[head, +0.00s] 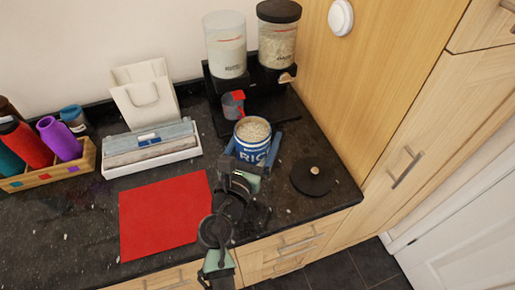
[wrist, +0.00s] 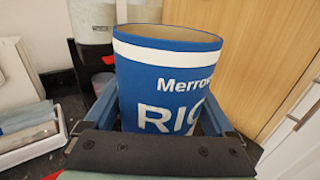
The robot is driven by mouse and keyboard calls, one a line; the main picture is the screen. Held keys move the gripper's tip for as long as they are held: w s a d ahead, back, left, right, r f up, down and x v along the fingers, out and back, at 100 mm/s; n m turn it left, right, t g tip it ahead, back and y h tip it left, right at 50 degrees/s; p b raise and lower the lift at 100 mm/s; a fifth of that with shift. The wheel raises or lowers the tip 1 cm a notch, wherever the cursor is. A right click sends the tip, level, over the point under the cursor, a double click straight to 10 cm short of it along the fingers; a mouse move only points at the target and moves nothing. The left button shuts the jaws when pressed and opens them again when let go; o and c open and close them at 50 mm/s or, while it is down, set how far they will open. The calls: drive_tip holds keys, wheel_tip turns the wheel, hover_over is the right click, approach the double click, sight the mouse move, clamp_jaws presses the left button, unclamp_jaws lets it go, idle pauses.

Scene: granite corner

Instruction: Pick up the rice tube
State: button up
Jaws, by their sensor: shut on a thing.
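The rice tube (head: 250,146) is a blue open-topped cylinder with a white band and the letters "RIC", filled with pale grains. It stands upright at the corner end of the dark counter, in front of the dispensers. In the wrist view the rice tube (wrist: 165,75) fills the middle, its lower part hidden behind the gripper body. My gripper (head: 252,152) has one blue finger on each side of the tube and is shut on it. The fingers also show in the wrist view (wrist: 160,118). I cannot tell whether the tube's base touches the counter.
A black lid (head: 312,178) with a knob lies right of the tube. Two dispensers (head: 226,50) on a black stand (head: 262,85) are behind, with a red-handled cup (head: 232,107). A red mat (head: 163,215) and a white tray (head: 150,165) lie left. A wooden cabinet (head: 385,60) borders the right.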

wheel_tip(320, 180, up, 17)
drive_tip(key=p, duration=0.3)
drive_tip(key=shift+r, duration=0.2)
